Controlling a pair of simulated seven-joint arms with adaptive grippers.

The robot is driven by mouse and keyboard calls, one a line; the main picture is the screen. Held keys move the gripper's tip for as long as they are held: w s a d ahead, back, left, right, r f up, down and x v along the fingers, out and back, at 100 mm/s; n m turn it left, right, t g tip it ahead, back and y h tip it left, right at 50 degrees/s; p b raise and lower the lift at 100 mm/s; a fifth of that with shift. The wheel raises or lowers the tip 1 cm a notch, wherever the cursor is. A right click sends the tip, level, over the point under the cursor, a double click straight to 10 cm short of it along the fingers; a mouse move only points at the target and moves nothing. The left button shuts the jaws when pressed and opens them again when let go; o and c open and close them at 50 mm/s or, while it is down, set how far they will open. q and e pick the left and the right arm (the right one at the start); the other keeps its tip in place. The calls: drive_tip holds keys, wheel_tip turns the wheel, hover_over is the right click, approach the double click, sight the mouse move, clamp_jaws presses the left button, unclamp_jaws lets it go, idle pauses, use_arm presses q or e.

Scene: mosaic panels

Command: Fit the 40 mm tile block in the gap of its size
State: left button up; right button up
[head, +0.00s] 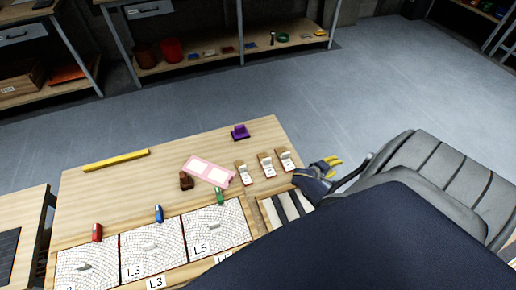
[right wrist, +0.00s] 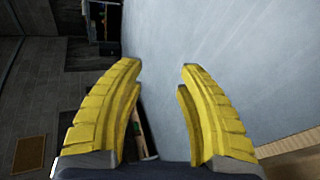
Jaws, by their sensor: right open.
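Light mosaic panels lie along the table's front: a left one (head: 88,255), a middle one (head: 135,245) by an L3 label and a right one (head: 205,220) marked L5. Each shows a small grey patch near its middle, perhaps its gap. Three small white-and-tan blocks (head: 243,173) (head: 266,165) (head: 285,160) stand in a row at the table's right; I cannot tell which is 40 mm. My right gripper (head: 335,161) is just right of them, past the table's edge. In the right wrist view it (right wrist: 161,68) is open and empty. My left gripper is not seen.
Red (head: 97,233), blue (head: 158,214) and green (head: 220,196) pieces stand behind the panels. A pink-bordered card (head: 208,170), brown object (head: 186,181), purple object (head: 240,132) and yellow bar (head: 117,160) lie farther back. A dark-striped tray (head: 264,214) is at right.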

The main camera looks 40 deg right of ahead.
drive_tip(key=w+a+m+y, duration=0.1)
drive_tip(key=w+a+m, duration=0.1)
drive_tip(key=w+a, duration=0.1)
drive_tip(key=w+a+r+m+g+y, duration=0.1)
drive_tip(key=w+a+m, duration=0.1)
drive_tip(key=w+m, duration=0.1)
drive_tip(key=w+a+r+m+y, duration=0.1)
drive_tip(key=w+a+m, duration=0.2)
drive_tip(key=shift+a+r+g+y, duration=0.2)
drive_tip(key=shift+a+g+y, duration=0.1)
drive_tip(key=w+a+r+m+y, duration=0.35)
drive_tip(key=w+a+m, duration=0.25)
drive_tip(key=w+a, duration=0.25)
wheel_tip(320, 180, up, 9)
drive_tip(key=m+t+y, duration=0.3)
drive_tip(key=m+y, duration=0.3)
drive_tip(key=m, duration=0.1)
hover_over(243, 167)
drive_tip(key=f, duration=1)
drive_tip(key=shift+w+d+f, duration=0.2)
drive_tip(key=shift+w+f, duration=0.1)
drive_tip(key=shift+w, duration=0.1)
drive_tip(key=shift+s+a+f, duration=0.1)
drive_tip(key=shift+s+f, duration=0.1)
drive_tip(key=shift+f, duration=0.8)
drive_tip(key=shift+s+a+f, duration=0.1)
drive_tip(key=shift+s+f, duration=0.05)
drive_tip(key=shift+f, duration=0.85)
drive_tip(key=shift+w+f, duration=0.1)
drive_tip(key=shift+f, duration=0.8)
